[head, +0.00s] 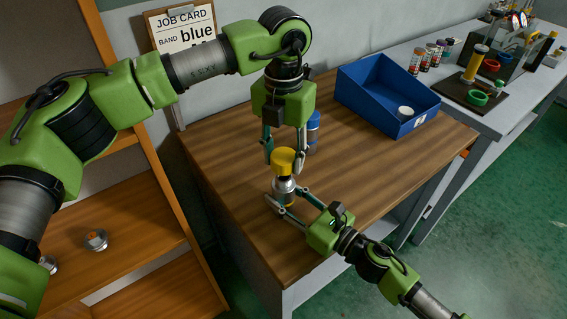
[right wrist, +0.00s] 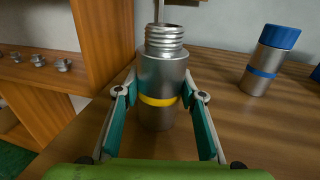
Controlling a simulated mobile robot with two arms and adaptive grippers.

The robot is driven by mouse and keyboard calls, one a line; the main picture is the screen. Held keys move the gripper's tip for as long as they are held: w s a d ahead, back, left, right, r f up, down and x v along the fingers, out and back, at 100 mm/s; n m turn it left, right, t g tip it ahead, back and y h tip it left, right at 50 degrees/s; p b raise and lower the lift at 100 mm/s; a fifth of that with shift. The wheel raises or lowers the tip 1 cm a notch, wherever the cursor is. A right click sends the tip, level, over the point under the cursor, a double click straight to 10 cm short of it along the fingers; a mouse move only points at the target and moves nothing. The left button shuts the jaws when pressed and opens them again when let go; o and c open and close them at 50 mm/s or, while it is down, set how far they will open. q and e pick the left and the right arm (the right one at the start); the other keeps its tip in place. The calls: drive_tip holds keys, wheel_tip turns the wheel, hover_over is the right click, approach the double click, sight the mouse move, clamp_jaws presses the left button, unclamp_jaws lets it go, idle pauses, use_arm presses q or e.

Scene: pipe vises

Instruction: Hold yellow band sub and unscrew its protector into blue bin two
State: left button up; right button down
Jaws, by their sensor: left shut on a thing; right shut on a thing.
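The yellow band sub (head: 285,193) stands upright on the wooden table; it is a silver cylinder with a yellow band and bare threads on top in the right wrist view (right wrist: 158,75). My right gripper (head: 280,202) is shut around its body, one finger on each side (right wrist: 160,95). My left gripper (head: 284,164) points down above the sub and is shut on the yellow protector (head: 283,157). The protector is clear of the threads and out of the right wrist view. The blue bin (head: 362,97) stands at the table's back right; its label is too small to read.
A blue-capped sub with a blue band (right wrist: 262,68) stands just behind, partly hidden by my left gripper in the head view. A white ring-like piece (head: 405,112) lies in the bin. Shelves with metal parts (head: 96,240) are at left.

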drive_tip(key=c, duration=1.3)
unclamp_jaws()
drive_tip(key=shift+o, duration=0.2)
